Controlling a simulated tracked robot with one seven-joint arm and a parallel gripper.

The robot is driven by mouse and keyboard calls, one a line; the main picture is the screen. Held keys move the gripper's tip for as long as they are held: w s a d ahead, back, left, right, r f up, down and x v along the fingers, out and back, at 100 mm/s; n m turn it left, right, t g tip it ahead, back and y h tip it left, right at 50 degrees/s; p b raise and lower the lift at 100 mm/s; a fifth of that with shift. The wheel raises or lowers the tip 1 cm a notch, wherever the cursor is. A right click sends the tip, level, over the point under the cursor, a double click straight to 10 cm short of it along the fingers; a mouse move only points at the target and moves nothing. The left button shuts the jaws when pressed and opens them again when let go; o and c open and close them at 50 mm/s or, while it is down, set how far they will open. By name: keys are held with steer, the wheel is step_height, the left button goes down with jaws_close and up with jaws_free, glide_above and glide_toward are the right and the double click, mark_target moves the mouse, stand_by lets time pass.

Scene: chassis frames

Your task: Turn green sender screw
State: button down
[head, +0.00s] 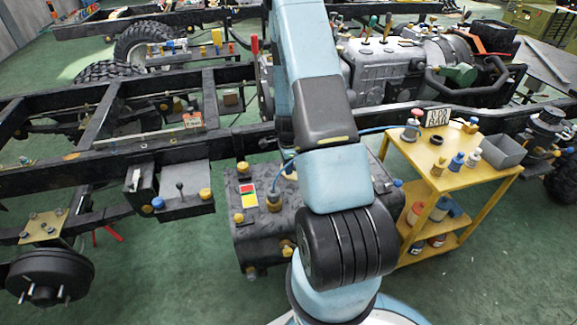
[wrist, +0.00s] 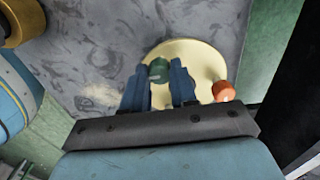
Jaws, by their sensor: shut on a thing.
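The green sender screw (wrist: 158,70) shows in the wrist view on a pale round plate (wrist: 199,57) set in a grey mottled surface (wrist: 100,40). My gripper (wrist: 160,80) has its two blue fingers on either side of the screw, shut on it. The lower part of the screw is hidden by the fingers. In the head view my arm covers part of the dark grey tank (head: 262,238), and neither my gripper nor the green screw can be made out there.
An orange knob (wrist: 223,91) sits at the right rim of the plate, close to my right finger. A yellow cart (head: 450,180) with bottles and a grey bin stands right of the tank. Black chassis rails (head: 110,100) run behind.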

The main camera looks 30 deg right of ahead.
steer(key=shift+n, duration=0.3)
steer(key=n, duration=1.7)
steer(key=shift+n, duration=0.3)
stand_by(0.4)
steer(key=c, duration=0.9)
jaws_free()
